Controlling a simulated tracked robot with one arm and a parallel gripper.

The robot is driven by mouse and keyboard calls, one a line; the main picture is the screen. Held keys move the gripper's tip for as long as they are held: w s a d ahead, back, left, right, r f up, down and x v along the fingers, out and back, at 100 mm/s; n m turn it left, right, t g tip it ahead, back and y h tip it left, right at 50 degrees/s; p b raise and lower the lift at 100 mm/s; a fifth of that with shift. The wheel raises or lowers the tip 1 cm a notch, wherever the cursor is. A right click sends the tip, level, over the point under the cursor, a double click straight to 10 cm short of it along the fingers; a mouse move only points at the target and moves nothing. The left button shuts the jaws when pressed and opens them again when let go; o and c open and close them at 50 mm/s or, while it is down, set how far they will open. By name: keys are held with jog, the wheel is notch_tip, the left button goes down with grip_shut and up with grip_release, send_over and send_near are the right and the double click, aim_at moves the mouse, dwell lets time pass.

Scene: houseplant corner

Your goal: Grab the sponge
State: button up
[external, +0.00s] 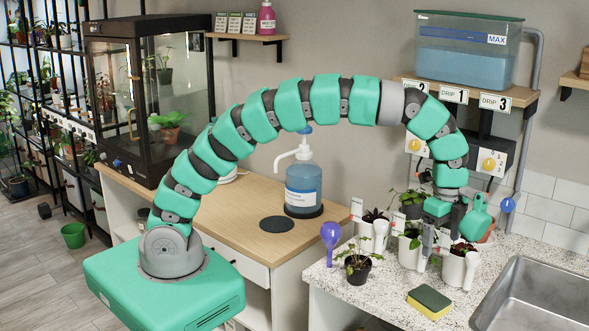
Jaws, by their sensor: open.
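The sponge (429,301) is yellow with a dark green top. It lies flat on the speckled counter, near its front edge and left of the sink. My gripper (446,232) is at the end of the arched arm, pointing down among the potted plants, behind the sponge and apart from it. Its jaws are open, and the fingertips are partly hidden by the plants and white pots. I see nothing held in it.
White pots with seedlings (411,252) stand close around my gripper. A small black pot (358,272) and a purple watering bulb (330,236) are to the left. The steel sink (540,300) is right of the sponge. The counter (385,305) left of the sponge is clear.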

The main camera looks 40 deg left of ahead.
jog(key=s+f, duration=0.1)
jog(key=p, duration=0.1)
send_over(430, 297)
jog(key=shift+m, duration=0.3)
jog(key=f, duration=0.8)
jog(key=shift+w+d+f, duration=0.1)
jog(key=shift+d+f, duration=0.1)
jog(key=shift+f, duration=0.15)
jog(key=f, duration=0.3)
jog(key=f+p, duration=0.1)
jog(key=f, duration=0.1)
jog(key=shift+a, duration=0.25)
jog(key=c, duration=1.1)
